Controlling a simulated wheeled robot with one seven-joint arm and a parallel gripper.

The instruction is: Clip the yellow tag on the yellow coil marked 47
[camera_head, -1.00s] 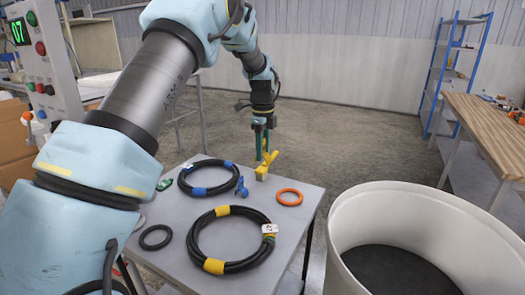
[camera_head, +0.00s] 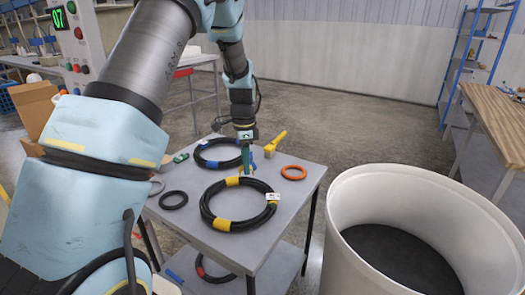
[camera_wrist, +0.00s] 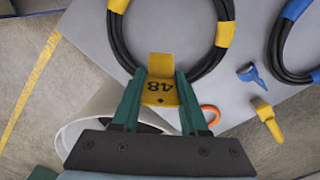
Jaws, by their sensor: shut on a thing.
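The black coil with yellow bands (camera_head: 222,224) lies flat on the grey table; its white label (camera_head: 273,198) is on its right side, too small to read. My gripper (camera_head: 246,170) is above the coil's far part in the head view. In the wrist view my gripper (camera_wrist: 160,88) is shut on a yellow tag (camera_wrist: 160,68) with dark digits that look like 48. The tag overlaps the near part of the yellow-banded coil (camera_wrist: 225,35) in that view; I cannot tell whether it touches. The coil's label is not visible there.
The blue-banded coil (camera_head: 205,146) lies behind. A yellow clip-like piece (camera_head: 275,143), an orange ring (camera_head: 293,172) and a black ring (camera_head: 173,200) lie on the table (camera_head: 180,228). A blue piece (camera_wrist: 250,75) shows in the wrist view. A large white bin (camera_head: 400,190) stands right.

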